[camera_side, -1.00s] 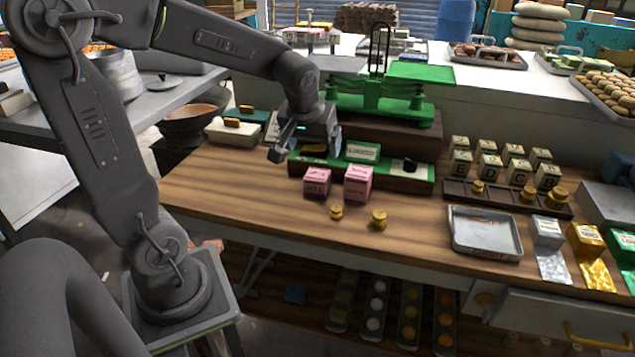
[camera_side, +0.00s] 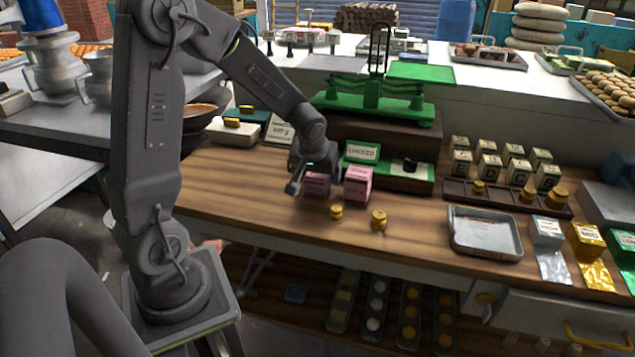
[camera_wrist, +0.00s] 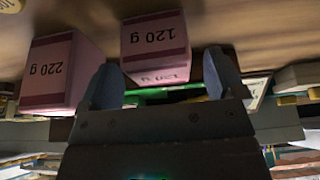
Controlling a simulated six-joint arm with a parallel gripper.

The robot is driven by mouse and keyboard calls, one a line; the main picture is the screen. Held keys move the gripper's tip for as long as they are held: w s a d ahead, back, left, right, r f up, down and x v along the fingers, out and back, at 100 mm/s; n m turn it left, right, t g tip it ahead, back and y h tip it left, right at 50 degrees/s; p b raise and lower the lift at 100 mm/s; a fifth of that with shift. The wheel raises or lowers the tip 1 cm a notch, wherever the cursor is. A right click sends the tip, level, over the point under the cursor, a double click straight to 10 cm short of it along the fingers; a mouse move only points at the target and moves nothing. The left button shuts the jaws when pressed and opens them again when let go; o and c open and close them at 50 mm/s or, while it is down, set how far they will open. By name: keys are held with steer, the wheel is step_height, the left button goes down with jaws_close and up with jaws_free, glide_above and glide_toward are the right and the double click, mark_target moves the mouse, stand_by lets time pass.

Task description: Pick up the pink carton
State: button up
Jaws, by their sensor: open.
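Two pink cartons stand on the wooden counter. In the wrist view, the carton marked 120 g (camera_wrist: 155,45) appears between and beyond my open fingers (camera_wrist: 162,65). The carton marked 220 g (camera_wrist: 60,70) is to the left, outside the fingers. My gripper is open and holds nothing; whether a finger touches the smaller carton cannot be told.
Two brass weights (camera_side: 379,219) stand in front of the cartons. A green balance scale (camera_side: 375,100) and a green-topped board (camera_side: 400,172) are behind. A metal tray (camera_side: 485,233) lies to the right.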

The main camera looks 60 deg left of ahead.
steer(key=shift+x, duration=1.2)
steer(key=shift+c, duration=0.4)
steer(key=c, duration=0.9)
steer(key=shift+c, duration=0.4)
steer(key=shift+r, duration=0.1)
